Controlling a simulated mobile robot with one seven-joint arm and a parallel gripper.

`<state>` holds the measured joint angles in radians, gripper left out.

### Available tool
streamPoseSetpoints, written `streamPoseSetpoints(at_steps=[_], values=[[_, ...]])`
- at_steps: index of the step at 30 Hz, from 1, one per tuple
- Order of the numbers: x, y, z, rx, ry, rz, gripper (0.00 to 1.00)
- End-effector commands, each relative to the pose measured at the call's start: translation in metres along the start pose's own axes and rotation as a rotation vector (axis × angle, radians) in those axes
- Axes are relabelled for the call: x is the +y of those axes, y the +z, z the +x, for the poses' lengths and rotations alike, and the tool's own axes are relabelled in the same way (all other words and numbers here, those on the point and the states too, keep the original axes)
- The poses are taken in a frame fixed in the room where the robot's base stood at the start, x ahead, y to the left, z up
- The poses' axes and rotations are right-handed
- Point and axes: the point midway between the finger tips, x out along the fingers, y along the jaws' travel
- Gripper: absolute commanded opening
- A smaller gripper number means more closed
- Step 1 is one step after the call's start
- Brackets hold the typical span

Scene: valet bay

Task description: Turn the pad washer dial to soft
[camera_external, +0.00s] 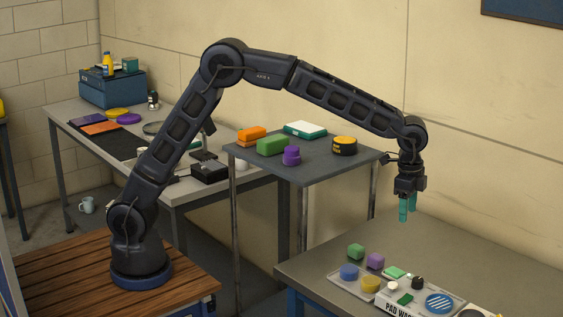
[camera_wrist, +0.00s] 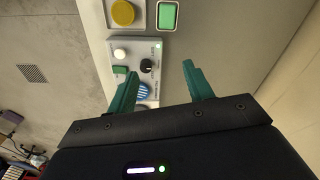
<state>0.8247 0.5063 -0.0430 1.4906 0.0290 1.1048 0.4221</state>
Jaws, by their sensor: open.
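The pad washer (camera_external: 398,296) is a pale panel on the front right table, cut off by the lower edge of the external view. Its black dial (camera_external: 417,283) stands near the back, and the dial also shows in the wrist view (camera_wrist: 146,66). The scale around the dial is too small to read. A striped blue disc (camera_external: 439,303) and a green switch (camera_external: 405,299) sit on the panel. My gripper (camera_external: 408,208) points down above the table, with teal fingers apart and empty. In the wrist view its fingers (camera_wrist: 160,68) are on either side of the dial, well above it.
A tray with a blue piece (camera_external: 349,271) and a yellow piece (camera_external: 371,284) lies left of the panel. Green (camera_external: 356,251) and purple (camera_external: 375,261) blocks stand behind it. A raised grey shelf (camera_external: 320,168) with several items stands behind left. The table's back right is clear.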

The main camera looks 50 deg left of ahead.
Motion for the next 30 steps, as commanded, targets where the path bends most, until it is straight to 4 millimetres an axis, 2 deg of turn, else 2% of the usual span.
streamPoseSetpoints(at_steps=[1,3,9,17,30], values=[[0.012,-0.018,0.015,-0.009,0.007,0.031,0.51],[0.025,-0.036,0.03,-0.017,0.013,0.069,0.51],[0.049,-0.068,0.056,-0.03,0.022,0.132,0.51],[0.054,-0.072,0.074,-0.035,0.025,0.145,0.51],[0.056,-0.069,0.144,-0.035,0.025,0.144,0.51]])
